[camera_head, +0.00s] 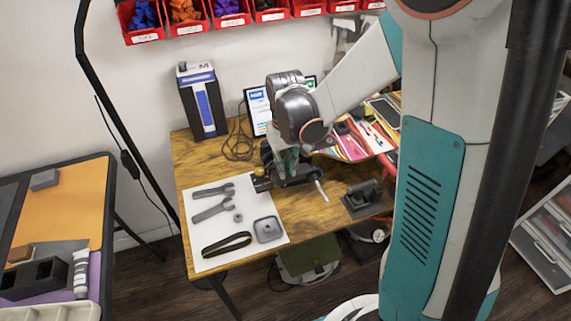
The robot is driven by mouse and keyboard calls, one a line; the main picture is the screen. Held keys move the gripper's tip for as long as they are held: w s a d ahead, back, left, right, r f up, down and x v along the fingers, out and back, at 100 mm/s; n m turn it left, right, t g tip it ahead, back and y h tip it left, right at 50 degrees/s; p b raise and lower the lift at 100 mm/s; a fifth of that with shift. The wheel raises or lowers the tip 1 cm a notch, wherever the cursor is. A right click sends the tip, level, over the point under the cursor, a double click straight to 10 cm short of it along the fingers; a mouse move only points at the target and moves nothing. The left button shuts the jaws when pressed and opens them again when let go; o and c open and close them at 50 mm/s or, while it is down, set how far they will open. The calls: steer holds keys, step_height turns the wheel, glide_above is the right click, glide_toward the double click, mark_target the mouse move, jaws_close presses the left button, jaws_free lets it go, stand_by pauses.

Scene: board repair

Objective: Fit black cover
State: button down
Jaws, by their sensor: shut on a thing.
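My gripper (284,168) reaches down over the wooden table, just right of the white mat. It is shut on a dark piece that looks like the black cover (268,156); the dark fingers largely hide its outline. Below and beside the fingers is a dark assembly (298,181) with a yellowish round part (259,172) at its left end. A pale rod (321,191) sticks out at its right. I cannot tell whether the held piece touches the assembly.
The white mat (208,179) bears two grey forked parts (213,200), a small ring (238,217), a grey square part (268,230) and a black belt (227,244). A dark stand (362,198) is at the table's right front. A tablet (258,108) and box (203,100) stand behind.

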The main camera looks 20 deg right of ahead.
steer(key=c, duration=1.5)
jaws_free()
steer(key=shift+r, duration=0.1)
steer(key=shift+c, duration=0.7)
steer(key=shift+r+p, duration=2.7)
steer(key=shift+r, duration=1)
